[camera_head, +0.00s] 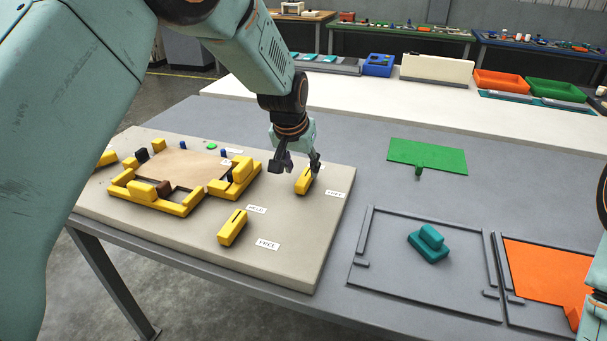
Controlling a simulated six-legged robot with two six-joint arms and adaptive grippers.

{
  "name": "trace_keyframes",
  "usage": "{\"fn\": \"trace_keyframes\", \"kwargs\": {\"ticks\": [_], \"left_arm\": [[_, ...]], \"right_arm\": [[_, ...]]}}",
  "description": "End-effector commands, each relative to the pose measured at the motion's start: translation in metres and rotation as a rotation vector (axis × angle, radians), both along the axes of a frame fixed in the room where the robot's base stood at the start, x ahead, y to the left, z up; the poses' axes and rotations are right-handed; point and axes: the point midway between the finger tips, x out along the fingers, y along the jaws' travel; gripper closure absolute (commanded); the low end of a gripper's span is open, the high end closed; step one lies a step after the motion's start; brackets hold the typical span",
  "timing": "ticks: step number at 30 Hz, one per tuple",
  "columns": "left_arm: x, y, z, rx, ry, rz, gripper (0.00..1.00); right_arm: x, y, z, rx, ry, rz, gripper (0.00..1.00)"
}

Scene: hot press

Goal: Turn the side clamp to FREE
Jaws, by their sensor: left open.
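The grey-white fixture board (300,235) lies on the table at the left. One yellow clamp block (303,183) sits near its right edge, beside a small white label (335,195) that I cannot read surely. A second yellow block with a dark slot (232,227) sits near the front, by a label reading FREE (268,245) and another label (257,209). My left gripper (297,167) is open over the right-hand block, fingers pointing down; it partly hides the block. I cannot tell whether they touch. My right gripper is not in view; only parts of that arm show.
A yellow frame (158,202) with a tan plate (178,166) stands on the board's left. Right of the board are a green plate (427,156), a teal handled block (429,244) in a grey outline, and an orange plate (545,271). Bare table lies between.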

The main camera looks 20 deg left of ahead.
Motion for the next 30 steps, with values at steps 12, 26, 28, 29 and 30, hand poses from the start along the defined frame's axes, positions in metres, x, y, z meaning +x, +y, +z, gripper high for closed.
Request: {"fn": "trace_keyframes", "kwargs": {"ticks": [12, 26, 28, 29, 30], "left_arm": [[0.016, 0.000, -0.033, 0.000, -0.001, 0.000, 0.54], [0.017, 0.000, -0.033, 0.000, -0.001, 0.000, 0.76], [0.017, 0.000, -0.033, 0.000, -0.001, 0.000, 0.82], [0.017, 0.000, -0.033, 0.000, -0.001, 0.000, 0.84], [0.017, -0.001, -0.033, 0.000, 0.000, 0.000, 0.88]], "right_arm": [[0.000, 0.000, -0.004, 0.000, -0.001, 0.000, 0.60], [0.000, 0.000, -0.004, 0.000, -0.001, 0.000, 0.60], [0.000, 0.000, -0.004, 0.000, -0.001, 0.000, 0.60], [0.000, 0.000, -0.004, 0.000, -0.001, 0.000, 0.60], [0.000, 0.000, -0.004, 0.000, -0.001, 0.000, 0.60]]}}
